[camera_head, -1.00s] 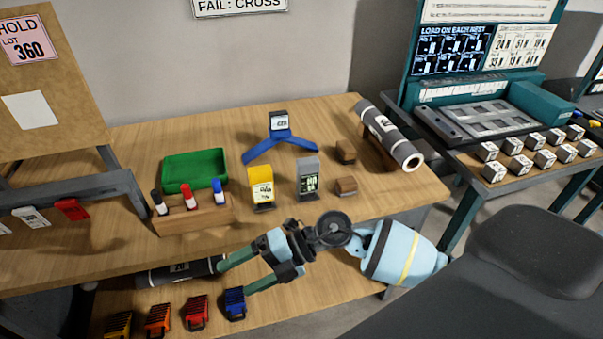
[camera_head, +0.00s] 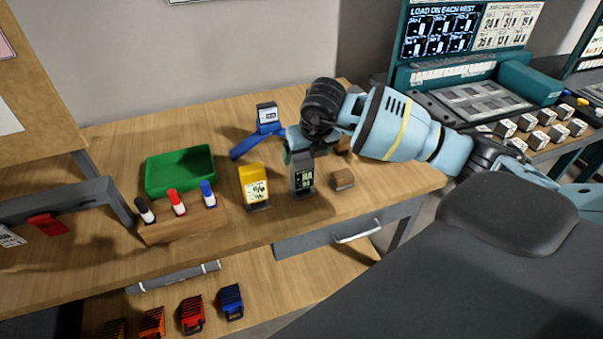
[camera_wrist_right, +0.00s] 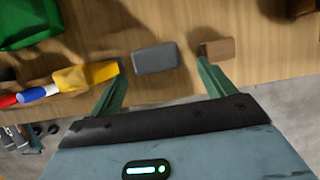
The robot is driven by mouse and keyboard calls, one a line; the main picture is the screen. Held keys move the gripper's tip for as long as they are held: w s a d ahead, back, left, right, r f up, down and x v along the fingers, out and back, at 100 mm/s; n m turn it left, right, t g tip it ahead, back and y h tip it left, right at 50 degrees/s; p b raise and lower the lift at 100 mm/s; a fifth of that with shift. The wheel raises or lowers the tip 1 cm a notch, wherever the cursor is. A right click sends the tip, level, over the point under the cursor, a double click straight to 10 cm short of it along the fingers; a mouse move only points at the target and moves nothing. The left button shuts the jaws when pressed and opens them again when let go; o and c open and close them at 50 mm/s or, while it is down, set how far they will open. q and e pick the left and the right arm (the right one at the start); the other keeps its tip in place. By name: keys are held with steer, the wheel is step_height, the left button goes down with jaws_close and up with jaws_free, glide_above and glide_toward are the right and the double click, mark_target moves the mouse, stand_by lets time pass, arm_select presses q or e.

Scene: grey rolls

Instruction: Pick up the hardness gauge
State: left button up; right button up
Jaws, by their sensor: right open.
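The hardness gauge appears to be the grey upright meter (camera_head: 303,180) with a dark display reading "HA". It stands on the wooden table, right of the yellow meter. My right gripper (camera_head: 302,150) is open just above it, pointing down. In the right wrist view the grey top of the gauge (camera_wrist_right: 155,57) lies between and slightly beyond the two green fingertips (camera_wrist_right: 161,68), with a gap on each side. Contact cannot be seen. The arm and hand cover part of the gauge's upper back in the head view. My left gripper is not in view.
The yellow meter (camera_head: 254,184) stands close on the left and a wooden block (camera_head: 343,180) close on the right. A blue stand with a small display (camera_head: 267,117) is behind. A green tray (camera_head: 180,170) and a marker holder (camera_head: 183,222) are further left. The table's front right is clear.

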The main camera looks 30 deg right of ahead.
mark_target(301, 163)
steer(key=shift+w+x, duration=0.2)
steer(key=shift+x, duration=1.6)
steer(key=shift+w+x, duration=0.15)
steer(key=shift+x, duration=1.6)
steer(key=shift+a+r, duration=0.1)
steer(key=shift+a, duration=0.05)
steer(key=c, duration=1.2)
